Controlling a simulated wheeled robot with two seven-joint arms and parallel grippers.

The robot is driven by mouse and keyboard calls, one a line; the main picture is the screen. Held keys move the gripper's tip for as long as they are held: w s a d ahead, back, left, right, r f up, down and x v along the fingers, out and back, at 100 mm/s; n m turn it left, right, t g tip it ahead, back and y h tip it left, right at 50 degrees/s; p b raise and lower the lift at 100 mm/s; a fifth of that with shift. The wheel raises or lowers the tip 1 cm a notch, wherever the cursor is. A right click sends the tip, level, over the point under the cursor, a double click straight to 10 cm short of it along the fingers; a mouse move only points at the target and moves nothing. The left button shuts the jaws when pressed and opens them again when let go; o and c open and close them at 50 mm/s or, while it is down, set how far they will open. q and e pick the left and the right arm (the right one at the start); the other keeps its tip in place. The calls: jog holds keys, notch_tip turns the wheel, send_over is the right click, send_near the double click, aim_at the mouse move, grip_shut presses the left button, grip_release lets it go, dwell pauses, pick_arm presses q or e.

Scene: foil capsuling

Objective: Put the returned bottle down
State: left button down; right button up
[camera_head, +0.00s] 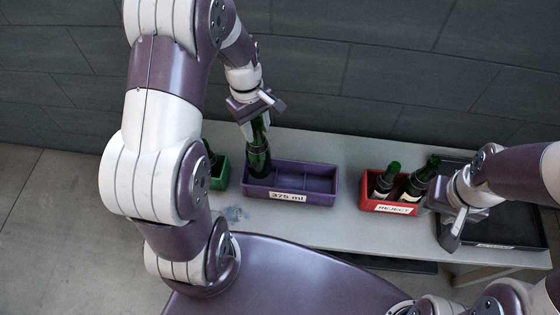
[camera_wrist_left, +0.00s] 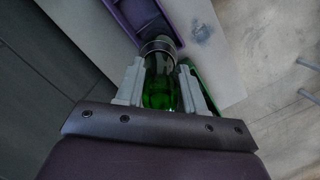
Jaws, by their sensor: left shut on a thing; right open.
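My left gripper (camera_head: 257,108) is shut on a green bottle (camera_head: 258,155), which hangs upright from it. The bottle's lower end is at the left compartment of the purple crate (camera_head: 325,199) labelled "375 ml". I cannot tell whether its base touches the crate floor. In the left wrist view the bottle (camera_wrist_left: 160,80) sits between the two fingers of my left gripper (camera_wrist_left: 161,88), with the purple crate (camera_wrist_left: 124,18) beyond it. The other compartments of the purple crate look empty. My right gripper (camera_head: 446,222) is open and empty in front of the black tray at the right.
A red crate (camera_head: 389,208) labelled "REJECT" holds two dark bottles. A green crate (camera_head: 221,175) with a bottle stands left of the purple one. A black tray (camera_head: 520,222) lies at the right end of the table (camera_head: 300,222). A dark wall stands behind.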

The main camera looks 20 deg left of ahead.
aim_at(258, 146)
pick_arm(q)
notch_tip(258, 146, down, 8)
jog(key=shift+b, duration=0.35)
jog(key=shift+s+f, duration=0.1)
jog(key=shift+f, duration=0.05)
jog(key=c, duration=0.7)
grip_release()
